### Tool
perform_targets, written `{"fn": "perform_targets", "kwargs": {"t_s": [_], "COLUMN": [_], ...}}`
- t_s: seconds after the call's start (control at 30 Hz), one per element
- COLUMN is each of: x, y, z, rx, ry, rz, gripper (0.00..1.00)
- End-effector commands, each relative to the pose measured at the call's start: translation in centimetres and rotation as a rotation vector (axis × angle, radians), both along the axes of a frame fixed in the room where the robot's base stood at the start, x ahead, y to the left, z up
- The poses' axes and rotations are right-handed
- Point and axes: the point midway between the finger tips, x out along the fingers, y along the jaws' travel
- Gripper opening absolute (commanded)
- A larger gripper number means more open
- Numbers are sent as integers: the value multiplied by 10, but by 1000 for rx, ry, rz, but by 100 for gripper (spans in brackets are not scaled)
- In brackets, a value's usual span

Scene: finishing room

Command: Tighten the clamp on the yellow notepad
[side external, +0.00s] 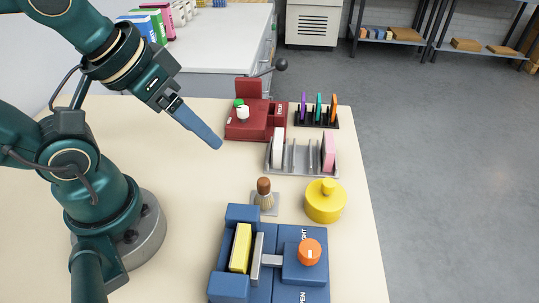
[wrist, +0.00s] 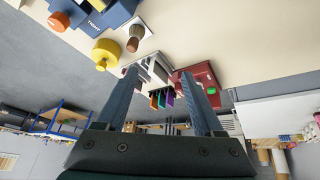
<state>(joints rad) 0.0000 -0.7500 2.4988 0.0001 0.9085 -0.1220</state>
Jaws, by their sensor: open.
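The yellow notepad (side external: 240,248) stands on edge in the blue clamp (side external: 236,216) at the bottom of the side view. A grey jaw plate (side external: 258,256) is on its right; I cannot tell whether it touches the pad. The orange knob (side external: 309,251), with a white mark, sits on the clamp's right block, between lettering partly readable as "GHT" and "PEN". My gripper (side external: 221,146) is open and empty, raised above the table and away from the clamp. Its two fingers also show in the wrist view (wrist: 158,74).
A yellow round container (side external: 324,204) and a brush (side external: 264,192) stand just behind the clamp. A grey rack (side external: 300,172), a black rack (side external: 316,125) and a red lever device (side external: 245,128) stand farther back. The table (side external: 190,200) left of the clamp is clear.

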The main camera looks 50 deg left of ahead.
Motion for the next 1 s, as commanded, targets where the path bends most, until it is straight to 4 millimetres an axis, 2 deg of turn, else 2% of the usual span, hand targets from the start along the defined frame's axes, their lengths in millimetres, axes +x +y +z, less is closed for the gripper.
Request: {"fn": "perform_targets", "kwargs": {"t_s": [0.13,0.27,0.47,0.57,0.73,0.9,1.0], "x": [9,25,54,66,76,70,62], "y": [-1,-12,-49,-74,-124,-169,-187], "z": [17,31,39,34,13,-19,-36], "rx": [-146,-298,-466,-503,-492,-409,-350], "ry": [-17,25,149,217,313,376,400], "rz": [268,516,858,997,1168,1203,1156], "gripper": [69,69,69,69,69,69,69]}}
